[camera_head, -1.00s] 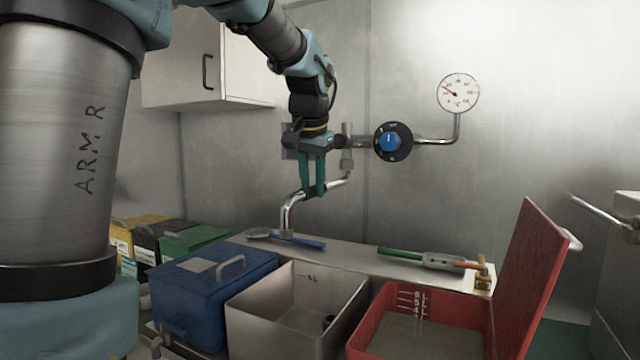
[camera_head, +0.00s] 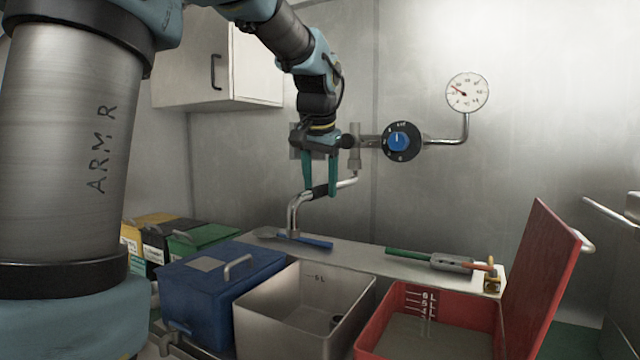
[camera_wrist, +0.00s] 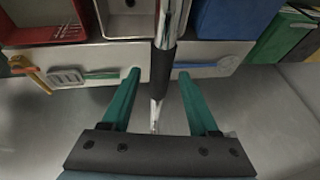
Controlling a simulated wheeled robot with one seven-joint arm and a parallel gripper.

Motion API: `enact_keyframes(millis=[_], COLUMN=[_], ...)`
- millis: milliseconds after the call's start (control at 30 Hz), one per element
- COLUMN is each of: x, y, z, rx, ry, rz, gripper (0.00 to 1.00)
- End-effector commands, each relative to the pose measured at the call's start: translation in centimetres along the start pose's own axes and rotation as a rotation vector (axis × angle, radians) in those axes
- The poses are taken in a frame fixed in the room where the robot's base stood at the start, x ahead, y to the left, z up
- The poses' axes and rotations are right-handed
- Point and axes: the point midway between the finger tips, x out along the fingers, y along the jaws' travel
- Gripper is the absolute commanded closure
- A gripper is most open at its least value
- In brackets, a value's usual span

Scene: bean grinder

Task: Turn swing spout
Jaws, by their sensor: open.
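The swing spout (camera_head: 294,212) is a bent chrome pipe with a black sleeve (camera_head: 320,192). It comes off the wall fitting and curves down toward the left, its outlet over the shelf behind the bins. My gripper (camera_head: 320,192) points down at the spout with its two teal fingers apart. In the wrist view the spout with its sleeve (camera_wrist: 165,66) runs between the open fingers (camera_wrist: 158,84), with a gap visible on both sides. The fingers are not closed on it.
Below stand a blue lidded box (camera_head: 212,290), an open grey bin (camera_head: 285,325) and a red bin (camera_head: 385,340) with its lid raised. A blue-handled tool (camera_head: 310,242) and a green-handled tool (camera_head: 410,254) lie on the shelf. A blue knob (camera_head: 398,141) and a gauge (camera_head: 467,92) are on the wall.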

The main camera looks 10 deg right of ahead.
Motion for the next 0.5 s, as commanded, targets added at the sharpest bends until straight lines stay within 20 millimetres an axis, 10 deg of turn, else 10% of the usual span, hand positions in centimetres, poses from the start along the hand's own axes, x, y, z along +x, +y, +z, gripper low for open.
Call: enact_keyframes(millis=[500], x=[-8.8], y=[0.0], z=[0.0], rx=[0.001], ry=[0.004], rz=[0.0], gripper=[0.39])
